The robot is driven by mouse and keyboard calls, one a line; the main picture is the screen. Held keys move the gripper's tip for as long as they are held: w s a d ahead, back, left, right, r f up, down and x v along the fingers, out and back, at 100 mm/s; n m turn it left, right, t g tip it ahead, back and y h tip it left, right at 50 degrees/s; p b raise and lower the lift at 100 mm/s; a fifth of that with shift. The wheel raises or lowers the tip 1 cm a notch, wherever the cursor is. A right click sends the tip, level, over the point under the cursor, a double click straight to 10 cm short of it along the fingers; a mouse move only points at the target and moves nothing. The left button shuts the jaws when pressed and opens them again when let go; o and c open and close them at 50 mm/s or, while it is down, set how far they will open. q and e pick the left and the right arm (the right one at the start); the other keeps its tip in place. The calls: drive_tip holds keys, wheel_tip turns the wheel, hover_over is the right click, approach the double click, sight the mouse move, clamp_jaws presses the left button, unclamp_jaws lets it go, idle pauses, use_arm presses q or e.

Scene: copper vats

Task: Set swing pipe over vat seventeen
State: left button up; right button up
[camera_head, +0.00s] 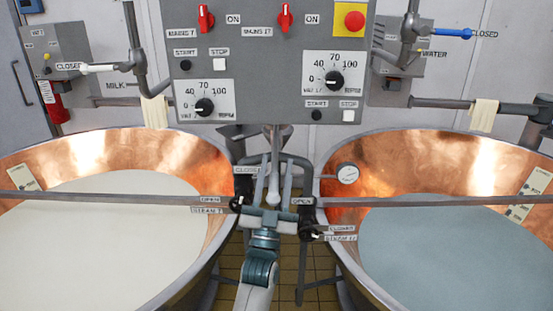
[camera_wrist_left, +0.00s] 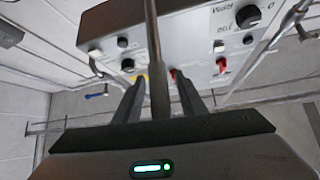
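Two copper vats stand side by side. The left vat (camera_head: 95,165) holds white liquid, the right vat (camera_head: 410,165) blue-grey liquid. Numbers on their labels are too small to read surely. A grey pipe (camera_head: 274,150) hangs below the control panel between the vats and likely is the swing pipe; its rounded lower end is over the gap, over neither vat. My left gripper (camera_head: 276,168) points up at it with fingers apart, one on each side. In the left wrist view the pipe (camera_wrist_left: 157,60) runs between the fingers with gaps visible. My right gripper is not in view.
The control panel (camera_head: 270,100) with switches and a red button is just above. Steam valve handles (camera_head: 308,232) sit close beside my left wrist, with horizontal bars (camera_head: 110,198) across both vats. A white-handled valve (camera_head: 100,68) and a blue-handled valve (camera_head: 452,33) are at the back.

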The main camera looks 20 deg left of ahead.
use_arm(q)
drive_tip(key=shift+s+r, duration=0.1)
drive_tip(key=shift+r, duration=0.05)
drive_tip(key=shift+c, duration=0.2)
clamp_jaws()
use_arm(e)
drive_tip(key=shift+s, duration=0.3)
use_arm(q)
drive_tip(key=shift+a+h, duration=0.1)
drive_tip(key=shift+h, duration=0.2)
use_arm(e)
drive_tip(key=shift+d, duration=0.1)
